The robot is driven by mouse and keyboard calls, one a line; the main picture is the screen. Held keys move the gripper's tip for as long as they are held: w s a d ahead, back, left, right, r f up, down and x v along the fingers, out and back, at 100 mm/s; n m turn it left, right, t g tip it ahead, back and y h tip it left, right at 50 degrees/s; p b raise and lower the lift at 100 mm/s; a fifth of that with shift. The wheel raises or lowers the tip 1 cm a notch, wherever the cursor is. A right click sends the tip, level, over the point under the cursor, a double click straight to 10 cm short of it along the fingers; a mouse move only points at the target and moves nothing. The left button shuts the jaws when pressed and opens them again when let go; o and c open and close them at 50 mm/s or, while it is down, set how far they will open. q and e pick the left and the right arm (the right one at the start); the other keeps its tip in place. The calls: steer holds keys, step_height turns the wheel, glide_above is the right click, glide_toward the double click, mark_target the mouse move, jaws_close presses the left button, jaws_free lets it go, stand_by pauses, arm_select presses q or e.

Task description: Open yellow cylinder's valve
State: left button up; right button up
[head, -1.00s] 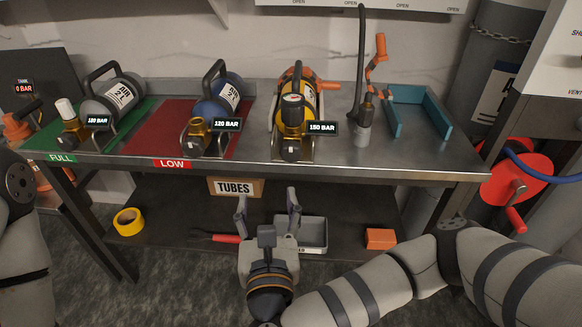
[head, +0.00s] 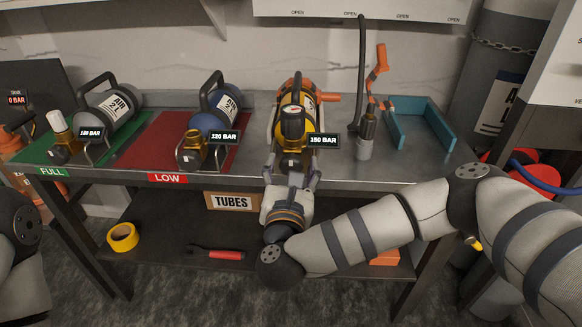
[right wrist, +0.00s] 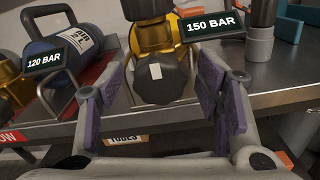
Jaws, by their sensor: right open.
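The yellow cylinder (head: 308,125) lies on the bench with a gauge on its brass valve and a 150 BAR label beside it. Its dark valve knob (right wrist: 160,80) faces the bench's front edge and shows large in the right wrist view. My right gripper (head: 291,172) is open at the front edge, just in front of this knob. In the right wrist view its two purple-padded fingers (right wrist: 160,97) stand left and right of the knob, with gaps on both sides. My left gripper is out of view; only part of that arm shows at the left edge.
A blue cylinder (head: 222,102) labelled 120 BAR lies on the red LOW mat (head: 150,148). A grey cylinder (head: 110,107) labelled 180 BAR lies on the green FULL mat (head: 45,150). A hose fitting (head: 365,135) stands right of the yellow cylinder, near a teal bracket (head: 440,130).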

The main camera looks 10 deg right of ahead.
steer(key=c, duration=1.2)
steer(key=shift+o, duration=0.2)
steer(key=shift+n, duration=0.3)
